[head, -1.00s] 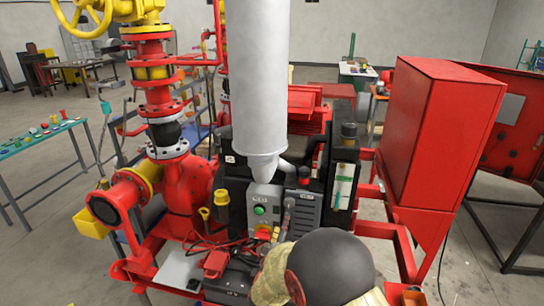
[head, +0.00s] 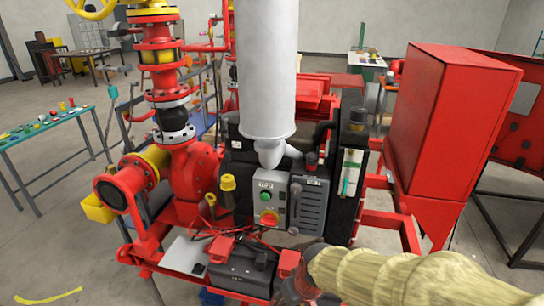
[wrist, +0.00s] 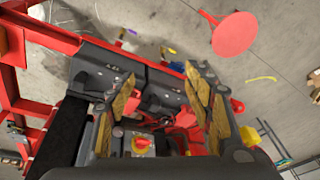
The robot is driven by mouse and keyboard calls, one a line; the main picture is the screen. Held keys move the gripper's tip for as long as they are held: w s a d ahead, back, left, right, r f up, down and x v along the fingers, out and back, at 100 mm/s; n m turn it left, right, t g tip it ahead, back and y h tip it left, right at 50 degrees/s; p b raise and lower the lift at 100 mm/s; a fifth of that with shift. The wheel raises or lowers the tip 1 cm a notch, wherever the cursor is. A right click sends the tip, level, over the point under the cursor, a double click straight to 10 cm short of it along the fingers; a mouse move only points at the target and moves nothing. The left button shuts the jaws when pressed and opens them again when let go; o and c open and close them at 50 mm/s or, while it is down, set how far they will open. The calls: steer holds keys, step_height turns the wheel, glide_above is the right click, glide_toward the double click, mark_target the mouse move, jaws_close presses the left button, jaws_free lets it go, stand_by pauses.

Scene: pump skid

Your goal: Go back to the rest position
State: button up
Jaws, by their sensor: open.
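My gripper (wrist: 160,92) is open in the wrist view, its two fingers with worn yellow pads standing apart. No object is clearly held between them. In the head view, my arm's pale yellow sleeve crosses the lower right, and its dark end is partly cut off by the bottom edge. The pump skid's grey control box (head: 285,203) stands behind and above it, with a green button and a red knob on yellow. That knob (wrist: 141,146) also shows low in the wrist view. No marked rest position is visible.
A black battery (head: 243,272) with red clamps and cables sits left of my arm's end. A tall red cabinet (head: 450,135) stands at right, and a grey exhaust cylinder (head: 266,75) rises centrally. Red pipes (head: 195,178) are at left. Open floor (head: 45,255) lies at lower left.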

steer(key=s+d+r+m+t+h+b, duration=0.2)
steer(key=s+d+r+m+b, duration=0.1)
steer(key=s+d+r, duration=0.9)
steer(key=shift+s+d+r+t+b, duration=0.4)
steer(key=shift+d+b, duration=0.1)
steer(key=shift+d, duration=0.55)
stand_by(0.4)
